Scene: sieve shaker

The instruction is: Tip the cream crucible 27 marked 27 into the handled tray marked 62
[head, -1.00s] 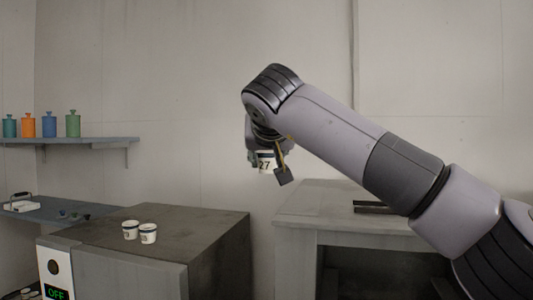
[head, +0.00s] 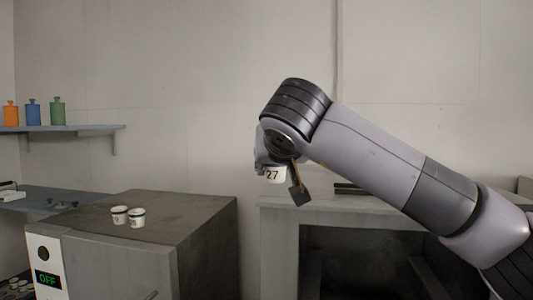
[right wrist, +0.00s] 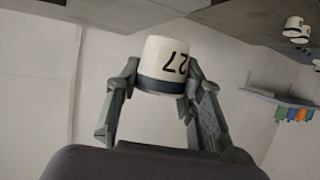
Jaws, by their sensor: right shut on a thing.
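My left gripper is not in view.
Two white cups (head: 137,218) stand on the dark-topped cabinet (head: 185,206), whose display reads OFF. Coloured bottles (head: 57,111) stand on a wall shelf (head: 90,129). A pale bench (head: 315,208) with a dark flat thing (head: 349,188) is behind my right arm.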

